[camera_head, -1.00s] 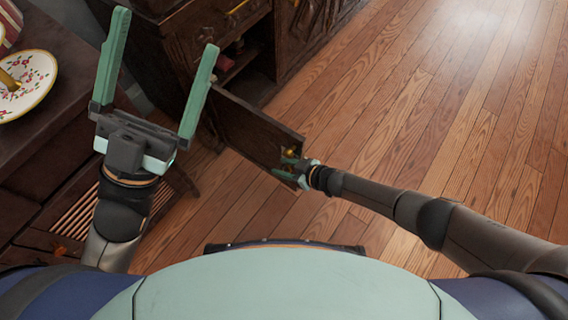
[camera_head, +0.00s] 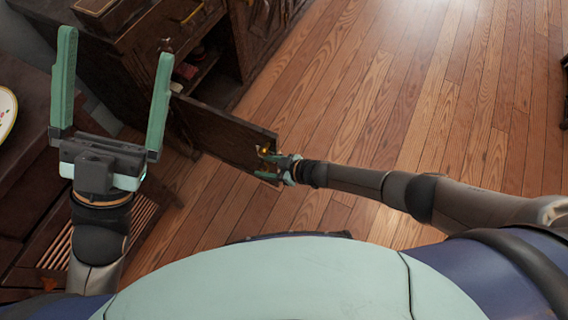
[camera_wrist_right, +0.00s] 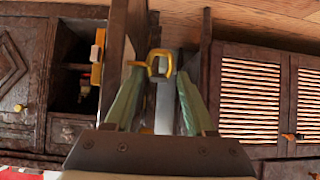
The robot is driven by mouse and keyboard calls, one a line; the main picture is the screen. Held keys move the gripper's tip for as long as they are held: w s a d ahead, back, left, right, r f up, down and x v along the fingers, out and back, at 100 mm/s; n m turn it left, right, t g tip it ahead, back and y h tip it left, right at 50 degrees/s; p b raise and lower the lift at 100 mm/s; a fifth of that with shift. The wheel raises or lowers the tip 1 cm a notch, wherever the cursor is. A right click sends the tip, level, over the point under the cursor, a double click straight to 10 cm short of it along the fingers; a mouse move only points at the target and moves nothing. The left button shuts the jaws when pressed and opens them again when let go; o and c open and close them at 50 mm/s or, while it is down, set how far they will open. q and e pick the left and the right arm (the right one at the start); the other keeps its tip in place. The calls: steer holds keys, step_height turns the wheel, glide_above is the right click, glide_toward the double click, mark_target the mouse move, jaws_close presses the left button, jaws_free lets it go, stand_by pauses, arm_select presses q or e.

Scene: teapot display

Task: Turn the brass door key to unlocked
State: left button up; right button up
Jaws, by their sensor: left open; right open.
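The brass key (camera_head: 264,151) is at the free edge of an open dark wooden cabinet door (camera_head: 225,133). In the right wrist view its looped brass bow (camera_wrist_right: 160,58) stands between the fingers of my right gripper (camera_wrist_right: 158,90), near their tips. The right gripper (camera_head: 270,166) is open around the key; I cannot tell whether a finger touches it. My left gripper (camera_head: 113,90) is open and empty, raised at the left, away from the key.
The dark carved cabinet (camera_head: 165,62) with open shelves stands behind the door. A low dark cabinet (camera_head: 38,205) is at the left, with part of a plate (camera_head: 5,112) at the edge. The wooden floor (camera_head: 400,100) is clear to the right.

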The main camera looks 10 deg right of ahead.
steer(key=p+v, duration=0.1)
steer(key=v, duration=0.2)
steer(key=shift+s+d+r+p, duration=0.1)
steer(key=shift+d+r+p, duration=0.05)
steer(key=shift+r+p, duration=0.15)
steer(key=p, duration=0.4)
glide_toward(262, 165)
steer(key=s+d, duration=0.1)
steer(key=d, duration=0.1)
arm_select(q)
steer(key=w+f+n+g+y, duration=0.2)
steer(key=f+n+y, duration=0.1)
steer(key=f, duration=0.4)
steer(key=w+a+f+n+g+y, duration=0.1)
steer(key=w+f+n+g+y, duration=0.1)
steer(key=f, duration=0.6)
steer(key=w+a+f+n+g+y, duration=0.1)
steer(key=w+f+n+g+y, duration=0.1)
steer(key=f+y, duration=0.4)
steer(key=shift+a+f+n+g, duration=0.15)
steer(key=shift+f+n+g, duration=0.55)
steer(key=shift+f+n, duration=0.25)
arm_select(e)
steer(key=shift+s+a+r, duration=0.1)
steer(key=shift+a+r, duration=0.1)
steer(key=shift+r, duration=0.25)
steer(key=shift+c, duration=0.2)
